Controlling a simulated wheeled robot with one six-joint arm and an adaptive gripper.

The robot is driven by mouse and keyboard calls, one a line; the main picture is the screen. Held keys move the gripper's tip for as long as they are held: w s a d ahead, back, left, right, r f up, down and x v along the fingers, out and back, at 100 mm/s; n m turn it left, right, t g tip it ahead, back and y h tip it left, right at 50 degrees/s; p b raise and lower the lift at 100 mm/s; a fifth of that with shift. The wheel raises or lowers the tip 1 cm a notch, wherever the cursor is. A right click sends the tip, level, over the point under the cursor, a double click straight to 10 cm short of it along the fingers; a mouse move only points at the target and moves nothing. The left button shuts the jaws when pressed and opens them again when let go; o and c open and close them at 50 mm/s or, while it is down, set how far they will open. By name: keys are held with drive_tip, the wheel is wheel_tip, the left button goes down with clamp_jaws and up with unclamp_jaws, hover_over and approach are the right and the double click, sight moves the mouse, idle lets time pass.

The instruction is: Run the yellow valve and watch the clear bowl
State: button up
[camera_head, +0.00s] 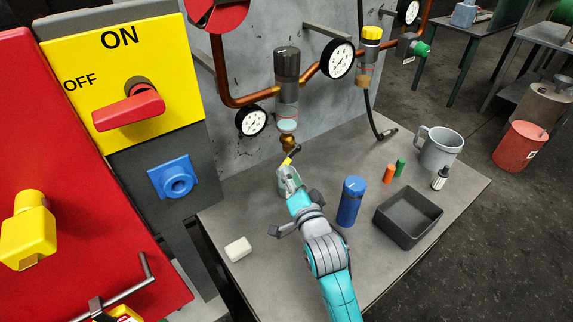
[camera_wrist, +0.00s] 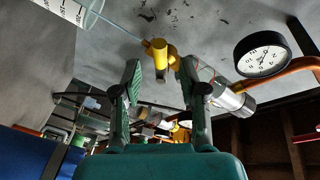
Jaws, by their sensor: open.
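The clear bowl (camera_head: 287,108) hangs under a dark grey cap on the copper pipe in the head view, with a pale bluish band near its bottom. The yellow valve (camera_wrist: 159,52) is just beyond and between my fingertips in the wrist view. My gripper (camera_wrist: 158,72) is open, with one finger on each side of it.
A second bowl with a yellow cap (camera_head: 370,36) hangs to the right. Gauges (camera_head: 338,59) and copper pipe crowd the panel. On the table are a blue cylinder (camera_head: 351,201), a dark tray (camera_head: 408,240), a grey mug (camera_head: 438,150) and a white block (camera_head: 238,249).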

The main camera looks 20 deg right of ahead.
sight(285, 162)
drive_tip(key=shift+w, duration=2.55)
drive_tip(key=shift+c, duration=0.2)
clamp_jaws()
